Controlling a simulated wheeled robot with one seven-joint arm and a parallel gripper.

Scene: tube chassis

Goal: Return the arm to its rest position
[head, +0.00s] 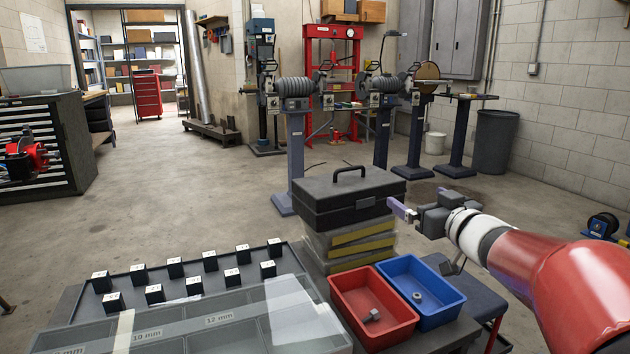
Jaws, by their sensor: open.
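My arm reaches in from the right edge of the head view, with a large red link and a white wrist ring. My gripper (402,210) is at its end, pointing left, with pale purple fingers. It is open and nothing shows between the fingers. It hovers to the right of the black toolbox (348,196), above and behind the blue bin (445,296). I cannot tell exactly how far the fingertips are from the toolbox.
A red bin (347,293) holds a metal part; the blue bin holds a nut. The toolbox sits on stacked clear cases (350,246). A clear compartment box (180,326) and a tray (72,300) with several black blocks lie at front left. Machine stands (297,160) and open floor are behind.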

